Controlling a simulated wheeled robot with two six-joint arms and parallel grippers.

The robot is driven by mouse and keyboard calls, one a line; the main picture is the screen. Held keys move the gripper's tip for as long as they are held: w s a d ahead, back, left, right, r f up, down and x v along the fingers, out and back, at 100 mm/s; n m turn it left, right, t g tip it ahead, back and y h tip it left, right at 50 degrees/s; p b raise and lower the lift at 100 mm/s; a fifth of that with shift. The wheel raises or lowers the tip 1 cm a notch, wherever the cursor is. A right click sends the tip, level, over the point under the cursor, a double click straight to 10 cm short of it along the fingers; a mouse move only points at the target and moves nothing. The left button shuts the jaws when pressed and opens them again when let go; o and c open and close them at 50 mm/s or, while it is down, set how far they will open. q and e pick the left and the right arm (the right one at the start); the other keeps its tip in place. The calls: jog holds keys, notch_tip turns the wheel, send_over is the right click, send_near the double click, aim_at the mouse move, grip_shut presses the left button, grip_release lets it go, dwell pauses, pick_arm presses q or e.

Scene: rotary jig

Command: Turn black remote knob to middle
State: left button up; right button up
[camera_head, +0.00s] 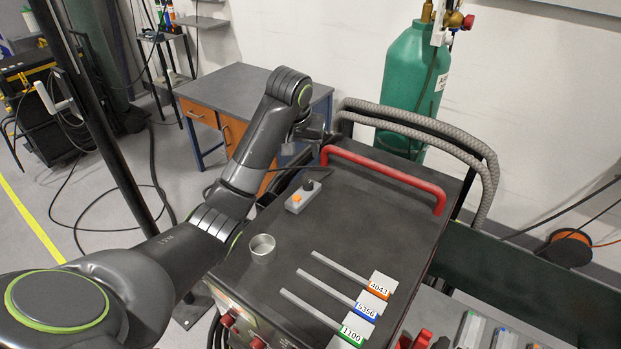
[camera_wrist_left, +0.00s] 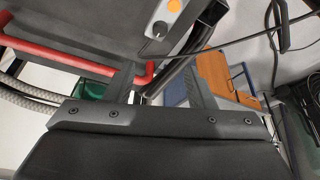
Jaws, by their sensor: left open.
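A small grey remote (camera_head: 294,207) lies on the dark cart top near its back left edge. It carries a black knob (camera_head: 308,184) at its far end and an orange button (camera_head: 296,198) nearer the front. In the left wrist view the black knob (camera_wrist_left: 160,28) and orange button (camera_wrist_left: 175,5) show near the top edge. My left gripper (camera_head: 307,149) is open and empty, just beyond the remote near the cart's back edge, apart from the knob. Its two fingers (camera_wrist_left: 155,78) stand apart in the left wrist view. My right gripper is not in view.
A red handle (camera_head: 385,174) spans the cart's back edge, close to my left gripper. A metal cup (camera_head: 262,248) and several rods with number tags (camera_head: 383,286) lie on the cart top (camera_head: 370,230). A green cylinder (camera_head: 414,85) and grey hose stand behind.

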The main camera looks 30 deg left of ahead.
pick_arm(q)
jog(key=f+b, duration=0.1)
jog(key=b, duration=0.1)
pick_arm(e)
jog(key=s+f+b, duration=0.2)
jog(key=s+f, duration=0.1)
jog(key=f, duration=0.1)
pick_arm(q)
jog(key=p, duration=0.3)
send_near(308, 184)
jog(key=p+x, duration=0.2)
jog(key=x, duration=0.6)
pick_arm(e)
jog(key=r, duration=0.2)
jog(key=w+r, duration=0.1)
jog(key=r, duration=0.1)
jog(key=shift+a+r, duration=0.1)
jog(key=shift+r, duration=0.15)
pick_arm(q)
jog(key=shift+f, duration=0.1)
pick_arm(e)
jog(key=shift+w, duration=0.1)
pick_arm(q)
jog(key=c, duration=1)
jog(key=shift+o, duration=0.2)
